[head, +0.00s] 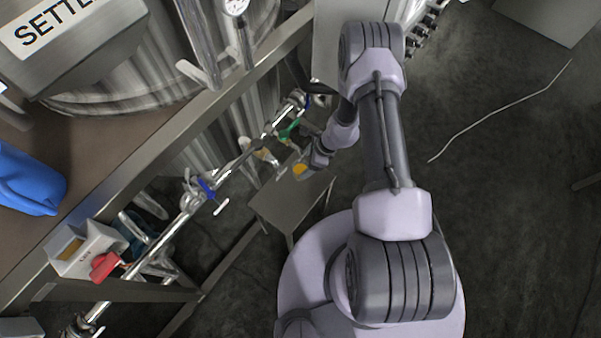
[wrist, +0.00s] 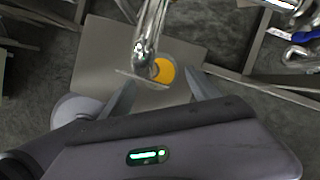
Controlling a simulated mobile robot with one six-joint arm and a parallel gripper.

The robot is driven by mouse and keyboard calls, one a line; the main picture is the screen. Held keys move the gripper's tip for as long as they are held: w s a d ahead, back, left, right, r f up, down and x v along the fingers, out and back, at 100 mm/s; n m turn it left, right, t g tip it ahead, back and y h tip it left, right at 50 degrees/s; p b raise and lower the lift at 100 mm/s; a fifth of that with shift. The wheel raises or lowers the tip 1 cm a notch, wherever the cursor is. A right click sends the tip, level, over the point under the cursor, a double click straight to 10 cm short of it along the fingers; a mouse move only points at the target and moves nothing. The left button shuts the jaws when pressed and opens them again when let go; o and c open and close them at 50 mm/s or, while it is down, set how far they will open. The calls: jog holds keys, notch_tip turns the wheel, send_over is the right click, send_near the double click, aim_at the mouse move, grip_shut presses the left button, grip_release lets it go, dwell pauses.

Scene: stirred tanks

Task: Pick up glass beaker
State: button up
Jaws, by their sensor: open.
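The glass beaker shows as a yellow round patch, seemingly its contents, in the wrist view (wrist: 166,71) and in the head view (head: 299,170). Its clear walls are hard to make out. It stands on a small grey stand (head: 285,208), under a shiny metal spout (wrist: 150,40) that hides part of it. My gripper (wrist: 161,80) is open, with one finger to each side of the yellow patch in the picture. In the head view my gripper (head: 309,164) is right by the beaker. I cannot tell whether the fingers touch it.
A metal pipe with valves (head: 180,219) runs diagonally left of the stand, with a blue handle (head: 206,188) and a green one (head: 290,128). A bench (head: 120,150) with a blue glove (head: 30,180) and a white box (head: 88,248) is at left. Floor at right is mostly clear.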

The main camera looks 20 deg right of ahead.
jog(key=x, duration=0.3)
jog(key=shift+d+b, duration=0.1)
jog(key=shift+b, duration=0.2)
jog(key=shift+r, duration=0.15)
jog(key=shift+c, duration=0.6)
grip_shut()
